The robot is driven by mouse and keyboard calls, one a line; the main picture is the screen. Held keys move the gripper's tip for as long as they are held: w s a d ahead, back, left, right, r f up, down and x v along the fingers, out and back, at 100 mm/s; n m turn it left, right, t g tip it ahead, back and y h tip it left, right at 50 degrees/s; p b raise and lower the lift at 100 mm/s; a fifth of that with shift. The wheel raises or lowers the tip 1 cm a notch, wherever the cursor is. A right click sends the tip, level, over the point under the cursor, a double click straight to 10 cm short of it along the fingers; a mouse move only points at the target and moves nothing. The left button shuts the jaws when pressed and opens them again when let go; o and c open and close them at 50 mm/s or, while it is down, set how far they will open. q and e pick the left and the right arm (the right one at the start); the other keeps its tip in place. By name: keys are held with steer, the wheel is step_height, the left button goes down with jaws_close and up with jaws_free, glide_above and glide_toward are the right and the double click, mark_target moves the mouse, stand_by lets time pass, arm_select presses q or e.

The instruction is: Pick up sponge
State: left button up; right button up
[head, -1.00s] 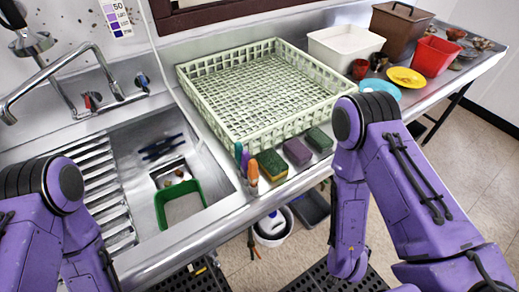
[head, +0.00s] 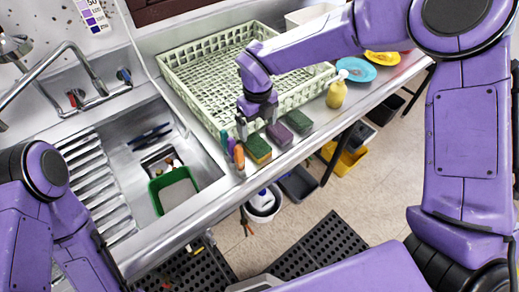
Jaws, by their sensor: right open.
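A sponge with a green top and yellow side (head: 258,150) lies on the steel counter edge in front of the pale green rack. A purple sponge (head: 280,134) and a dark green sponge (head: 299,121) lie in a row to its right. My right gripper (head: 257,124) points down just behind the green-and-yellow and purple sponges, against the rack's front corner in the picture. Its fingers are apart with nothing between them. Its exact height above the counter is hard to tell. My left arm shows at the left, but its gripper is out of view.
The pale green rack (head: 178,92) stands right behind the sponges. Upright coloured handles (head: 238,155) stand just left of them. A yellow bottle (head: 336,94) and a blue plate (head: 356,69) are to the right. A sink with a green bin (head: 156,198) is at left.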

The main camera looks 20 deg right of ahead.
mark_target(257, 144)
step_height(257, 144, down, 9)
steer(key=b, duration=0.6)
steer(key=shift+a+f, duration=0.15)
steer(key=shift+f, duration=0.05)
steer(key=shift+c, duration=0.3)
steer(key=c, duration=1)
